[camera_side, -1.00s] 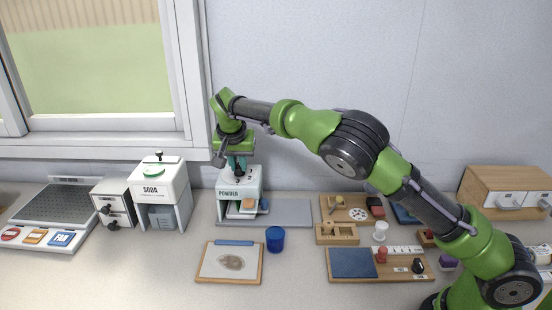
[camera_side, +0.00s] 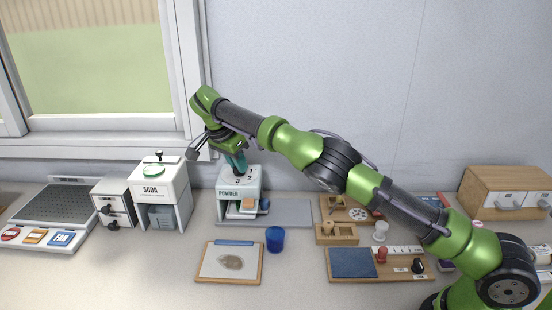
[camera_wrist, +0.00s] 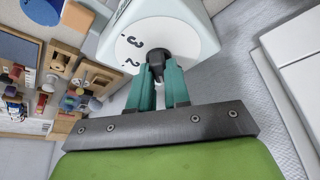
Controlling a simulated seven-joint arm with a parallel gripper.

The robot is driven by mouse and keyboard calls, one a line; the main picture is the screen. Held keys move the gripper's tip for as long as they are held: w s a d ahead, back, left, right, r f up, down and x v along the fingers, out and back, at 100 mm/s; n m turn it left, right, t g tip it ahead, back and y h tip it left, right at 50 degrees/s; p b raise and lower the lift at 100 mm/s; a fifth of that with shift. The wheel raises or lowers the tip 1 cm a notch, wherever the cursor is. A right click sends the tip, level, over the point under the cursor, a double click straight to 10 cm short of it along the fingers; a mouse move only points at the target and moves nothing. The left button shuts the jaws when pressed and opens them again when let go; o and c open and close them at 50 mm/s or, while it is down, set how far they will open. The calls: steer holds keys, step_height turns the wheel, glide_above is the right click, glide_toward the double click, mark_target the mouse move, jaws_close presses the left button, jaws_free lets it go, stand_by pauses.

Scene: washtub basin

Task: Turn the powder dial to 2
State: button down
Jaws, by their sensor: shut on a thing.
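The white powder dispenser (camera_side: 228,193), labelled POWDER, stands at the back of the counter left of centre. In the wrist view its white top (camera_wrist: 150,38) carries the numerals 3 and 2; other markings are hidden or out of frame. The black dial knob (camera_wrist: 156,62) sits between my teal fingers. My gripper (camera_side: 238,172) comes down onto the dispenser's top at a tilt. It is shut on the knob, as the wrist view (camera_wrist: 158,78) also shows. I cannot tell exactly which numeral the knob points to.
The white soda dispenser (camera_side: 178,184) stands close on the left. A blue cup (camera_side: 275,240) and a clipboard (camera_side: 229,277) are in front. Wooden trays with small parts, including one with a blue pad (camera_side: 352,263), lie to the right. The wall is close behind.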

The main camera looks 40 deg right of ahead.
steer(key=shift+r+m, duration=0.1)
steer(key=shift+m, duration=0.3)
stand_by(0.3)
steer(key=c, duration=1.1)
jaws_free()
